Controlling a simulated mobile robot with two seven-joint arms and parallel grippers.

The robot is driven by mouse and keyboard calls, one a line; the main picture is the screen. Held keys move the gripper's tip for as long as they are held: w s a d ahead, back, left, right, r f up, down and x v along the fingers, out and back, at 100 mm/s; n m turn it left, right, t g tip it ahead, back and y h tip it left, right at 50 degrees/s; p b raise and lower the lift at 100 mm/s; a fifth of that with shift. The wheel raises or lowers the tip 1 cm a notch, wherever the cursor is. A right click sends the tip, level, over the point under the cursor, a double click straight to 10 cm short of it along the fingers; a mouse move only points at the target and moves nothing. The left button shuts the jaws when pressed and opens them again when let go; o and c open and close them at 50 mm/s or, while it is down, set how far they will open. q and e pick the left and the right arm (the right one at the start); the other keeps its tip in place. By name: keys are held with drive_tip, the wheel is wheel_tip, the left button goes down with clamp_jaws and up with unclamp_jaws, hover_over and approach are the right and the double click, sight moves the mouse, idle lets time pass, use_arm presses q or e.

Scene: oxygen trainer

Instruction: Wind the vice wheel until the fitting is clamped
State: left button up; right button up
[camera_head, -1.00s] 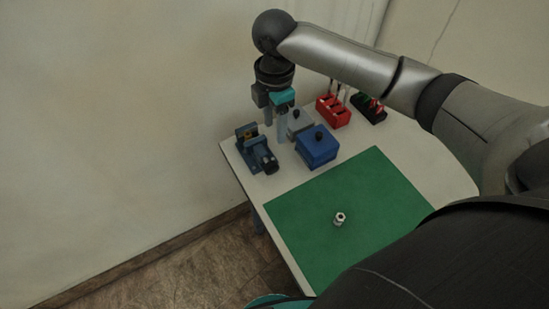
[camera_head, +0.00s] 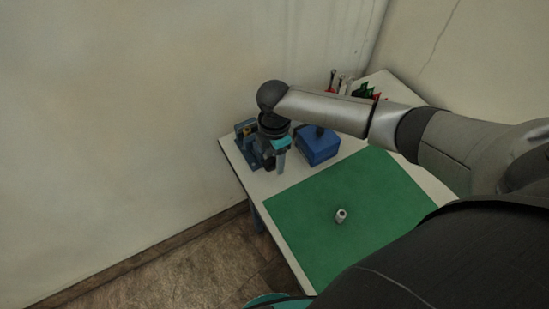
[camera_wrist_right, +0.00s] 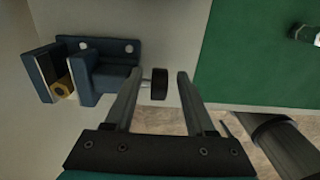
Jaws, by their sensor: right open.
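The blue vice (camera_head: 246,130) stands near the table's left edge; it also shows in the wrist view (camera_wrist_right: 112,48). A brass-coloured ring-shaped fitting (camera_wrist_right: 62,88) sits between its jaws; whether both jaws touch it is unclear. The black wheel (camera_wrist_right: 159,84) is at the end of the vice's screw. My right gripper (camera_head: 276,165) points down at the wheel end of the vice. In the wrist view its open fingers (camera_wrist_right: 158,74) appear on either side of the wheel, apart from it. In the head view the gripper mostly hides the wheel. My left gripper is not in view.
A blue box (camera_head: 318,147) with a black knob stands right of the gripper. A small pale metal part (camera_head: 341,216) stands on the green mat (camera_head: 310,235), which is otherwise clear. Red and green items are at the back, partly behind my arm. A wall borders the table.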

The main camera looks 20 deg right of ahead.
drive_tip(key=shift+f, duration=0.1)
clamp_jaws()
idle(0.4)
